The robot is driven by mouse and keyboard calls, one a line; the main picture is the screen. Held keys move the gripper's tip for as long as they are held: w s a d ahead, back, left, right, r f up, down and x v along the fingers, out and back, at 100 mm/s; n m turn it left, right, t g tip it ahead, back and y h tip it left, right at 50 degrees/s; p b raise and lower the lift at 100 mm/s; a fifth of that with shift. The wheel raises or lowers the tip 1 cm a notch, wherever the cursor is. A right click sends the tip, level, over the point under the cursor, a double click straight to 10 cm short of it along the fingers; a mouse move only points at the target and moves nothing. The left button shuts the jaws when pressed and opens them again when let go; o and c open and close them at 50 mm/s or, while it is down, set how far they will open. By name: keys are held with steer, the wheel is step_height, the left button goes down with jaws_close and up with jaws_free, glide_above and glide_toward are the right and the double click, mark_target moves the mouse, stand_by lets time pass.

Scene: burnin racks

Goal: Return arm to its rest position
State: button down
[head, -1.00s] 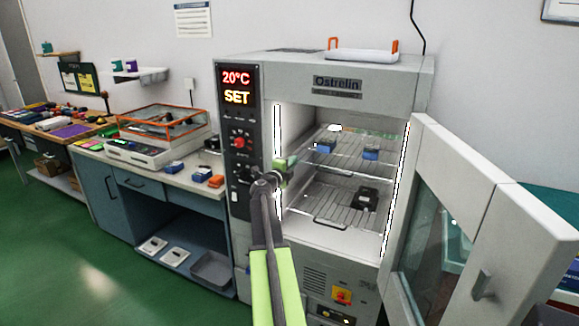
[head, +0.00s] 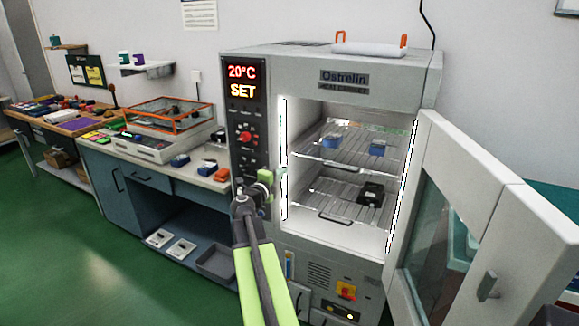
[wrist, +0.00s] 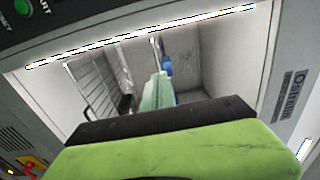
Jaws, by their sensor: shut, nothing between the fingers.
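My arm reaches up from the bottom of the head view. My gripper (head: 282,171) is at the left edge of the open oven chamber, its green fingers pointing right, and I see nothing held. In the wrist view, the green fingers of my gripper (wrist: 160,90) lie close together in front of the chamber. The oven (head: 340,66) stands open. Its upper rack (head: 350,152) holds two blue items (head: 332,140) (head: 378,148). Its lower rack (head: 335,201) holds a black item (head: 371,193).
The oven door (head: 455,215) swings out to the right. A counter (head: 160,170) at left holds a device with an orange-framed lid (head: 170,115) and several small items. A white tray with orange handles (head: 368,49) lies on the oven. The green floor at left is clear.

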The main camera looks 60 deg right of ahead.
steer(key=shift+a, duration=0.35)
